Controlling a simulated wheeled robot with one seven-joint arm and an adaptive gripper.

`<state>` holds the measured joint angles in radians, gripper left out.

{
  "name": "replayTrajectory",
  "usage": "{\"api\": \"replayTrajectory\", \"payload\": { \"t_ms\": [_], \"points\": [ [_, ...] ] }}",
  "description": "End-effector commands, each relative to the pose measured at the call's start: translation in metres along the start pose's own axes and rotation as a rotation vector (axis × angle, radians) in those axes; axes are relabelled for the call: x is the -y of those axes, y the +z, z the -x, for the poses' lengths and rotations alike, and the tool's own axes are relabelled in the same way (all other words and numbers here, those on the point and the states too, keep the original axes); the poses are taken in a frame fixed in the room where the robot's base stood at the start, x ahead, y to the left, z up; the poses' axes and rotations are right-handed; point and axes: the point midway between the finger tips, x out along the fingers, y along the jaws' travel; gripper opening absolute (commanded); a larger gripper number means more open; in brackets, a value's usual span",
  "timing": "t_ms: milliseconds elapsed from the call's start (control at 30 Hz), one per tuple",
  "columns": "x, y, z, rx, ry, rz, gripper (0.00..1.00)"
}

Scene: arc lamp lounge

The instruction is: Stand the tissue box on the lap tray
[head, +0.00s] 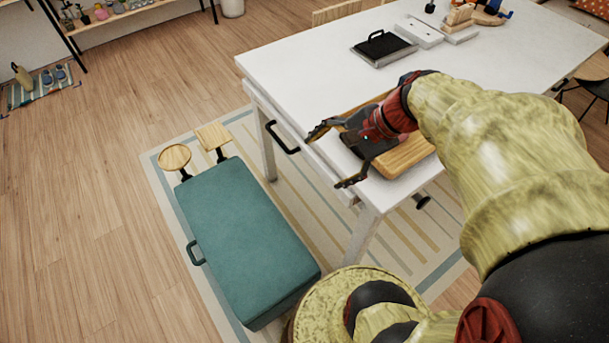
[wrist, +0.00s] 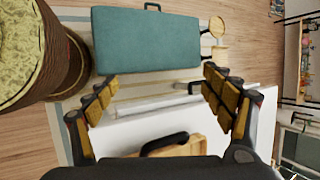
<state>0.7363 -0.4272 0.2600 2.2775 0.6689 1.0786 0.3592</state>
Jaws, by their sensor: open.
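My gripper (head: 335,157) is open and empty, reaching over the near left edge of the white table. Its spread fingers also show in the wrist view (wrist: 160,82). A light wooden tray-like piece (head: 408,157), perhaps the lap tray, lies on the table under my gripper, which hides part of it. It shows at the bottom of the wrist view (wrist: 185,150), with a black loop handle (wrist: 165,142). I cannot make out a tissue box for certain in either view.
A grey tray-like piece with a black handle (head: 382,47) and a white flat piece (head: 418,32) lie farther back on the white table (head: 300,75). The table's left middle is clear.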

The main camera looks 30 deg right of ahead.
Motion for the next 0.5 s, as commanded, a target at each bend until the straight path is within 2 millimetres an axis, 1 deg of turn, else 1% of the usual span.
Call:
{"api": "replayTrajectory", "payload": {
  "t_ms": [33,200,400,500],
  "points": [
    [-0.002,0.017,-0.001,-0.017,0.035,0.115,0.82],
    [-0.013,0.054,0.001,-0.089,0.141,0.501,0.82],
    [-0.021,0.086,0.012,-0.181,0.224,0.956,0.82],
    [-0.023,0.098,0.019,-0.228,0.248,1.162,0.82]
  ]
}}
